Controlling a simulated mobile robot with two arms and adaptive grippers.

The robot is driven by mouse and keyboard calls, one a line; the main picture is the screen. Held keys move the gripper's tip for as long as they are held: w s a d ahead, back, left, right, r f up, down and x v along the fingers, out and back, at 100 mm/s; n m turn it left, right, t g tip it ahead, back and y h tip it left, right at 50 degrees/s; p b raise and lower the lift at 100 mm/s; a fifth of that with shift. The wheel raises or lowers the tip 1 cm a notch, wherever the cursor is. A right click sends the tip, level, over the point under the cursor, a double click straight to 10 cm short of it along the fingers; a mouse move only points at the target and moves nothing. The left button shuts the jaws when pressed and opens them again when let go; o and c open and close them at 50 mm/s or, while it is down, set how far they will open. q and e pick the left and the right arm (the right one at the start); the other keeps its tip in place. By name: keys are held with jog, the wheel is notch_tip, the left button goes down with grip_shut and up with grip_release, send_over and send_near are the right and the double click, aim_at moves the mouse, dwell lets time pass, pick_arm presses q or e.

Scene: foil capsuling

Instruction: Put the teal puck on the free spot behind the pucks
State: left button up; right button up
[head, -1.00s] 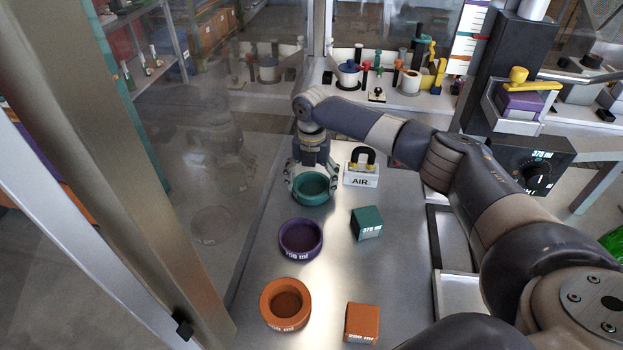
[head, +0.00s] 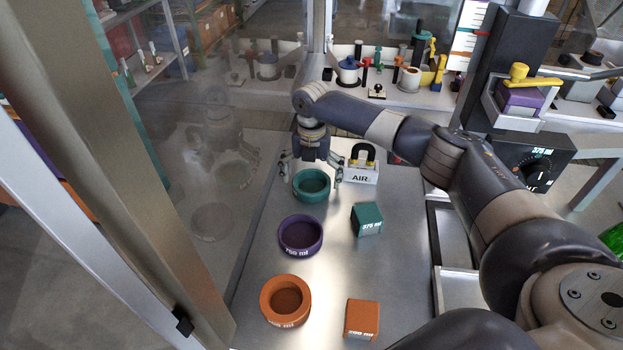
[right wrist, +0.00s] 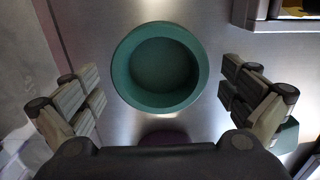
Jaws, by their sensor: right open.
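The teal puck (head: 311,186) rests on the metal table behind the purple puck (head: 300,236), with the orange puck (head: 286,300) nearest me. The three pucks form a row along the left of the table. My right gripper (head: 311,175) is open just above and behind the teal puck, with fingers spread wide. In the right wrist view the teal puck (right wrist: 160,68) lies beyond the spread fingertips, with clear gaps on both sides. The purple puck shows partly at the bottom there (right wrist: 163,138). My left gripper is not in view.
A teal block (head: 367,219) and an orange block (head: 361,320) stand right of the pucks. The AIR box (head: 361,176) with a dark handle stands close right of my right gripper. A glass panel (head: 215,200) borders the table's left side.

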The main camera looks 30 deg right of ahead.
aim_at(311, 188)
notch_tip(311, 188, up, 12)
jog(key=b, duration=0.2)
jog(key=shift+f, duration=0.2)
jog(key=shift+f, duration=0.1)
dwell(0.3)
